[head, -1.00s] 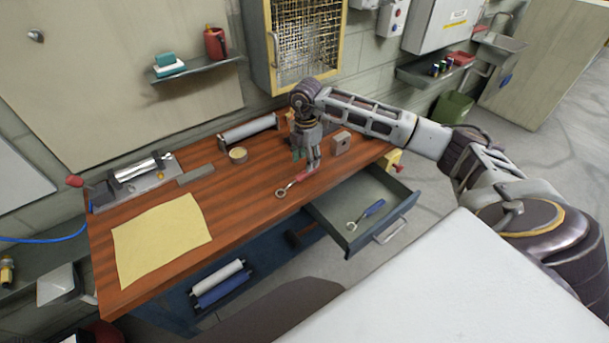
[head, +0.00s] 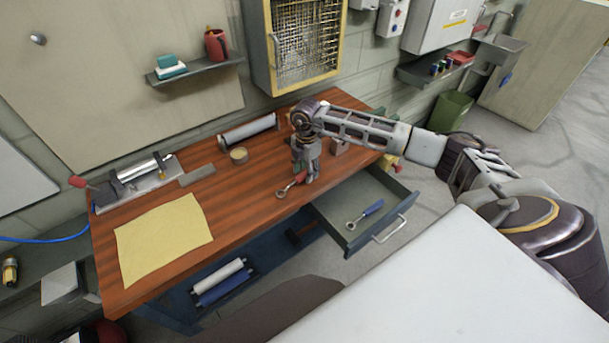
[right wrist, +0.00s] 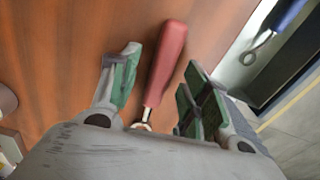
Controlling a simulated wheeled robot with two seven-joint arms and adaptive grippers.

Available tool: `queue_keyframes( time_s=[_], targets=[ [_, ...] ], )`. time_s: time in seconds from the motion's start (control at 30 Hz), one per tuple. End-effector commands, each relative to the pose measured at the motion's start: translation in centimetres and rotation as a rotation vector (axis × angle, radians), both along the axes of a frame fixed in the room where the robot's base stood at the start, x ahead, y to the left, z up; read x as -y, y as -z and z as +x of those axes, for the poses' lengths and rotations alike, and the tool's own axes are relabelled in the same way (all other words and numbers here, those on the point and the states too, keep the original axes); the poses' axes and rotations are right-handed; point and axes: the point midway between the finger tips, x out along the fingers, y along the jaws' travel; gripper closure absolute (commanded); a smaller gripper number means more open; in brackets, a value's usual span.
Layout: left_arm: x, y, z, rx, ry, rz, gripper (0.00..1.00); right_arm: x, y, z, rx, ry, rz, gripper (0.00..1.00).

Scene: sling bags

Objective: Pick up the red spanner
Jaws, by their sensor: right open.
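The red spanner (head: 284,191) lies on the wooden bench near its front edge, just left of the open drawer. Its metal ring end points to the left in the head view, and its red handle is partly hidden by my right gripper (head: 305,177). In the right wrist view the red handle (right wrist: 167,62) runs between the two green-padded fingers of my right gripper (right wrist: 158,88). The fingers are open, one on each side of the handle, with gaps showing. My left gripper is not in view.
The open drawer (head: 350,234) holds a blue-handled spanner (head: 364,214). A small block (head: 339,146) and a round tin (head: 239,155) stand on the bench (head: 240,190). A yellow cloth (head: 163,238) covers its left part. A metal roller (head: 248,131) lies at the back.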

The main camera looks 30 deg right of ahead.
Motion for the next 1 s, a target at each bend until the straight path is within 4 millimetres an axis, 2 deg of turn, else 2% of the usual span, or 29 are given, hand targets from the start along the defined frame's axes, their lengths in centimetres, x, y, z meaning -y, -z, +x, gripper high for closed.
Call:
queue_keyframes(
  time_s=[0.37,0.73,1.0],
  targets=[
    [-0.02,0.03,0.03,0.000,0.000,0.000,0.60,-0.02,0.02,-0.01,0.000,0.000,0.000,0.54],
    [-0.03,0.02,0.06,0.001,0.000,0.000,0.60,-0.02,0.00,-0.01,0.000,0.000,0.000,0.99],
    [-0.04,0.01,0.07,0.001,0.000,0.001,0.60,-0.01,-0.03,0.01,0.000,0.000,0.000,1.00]
  ],
)
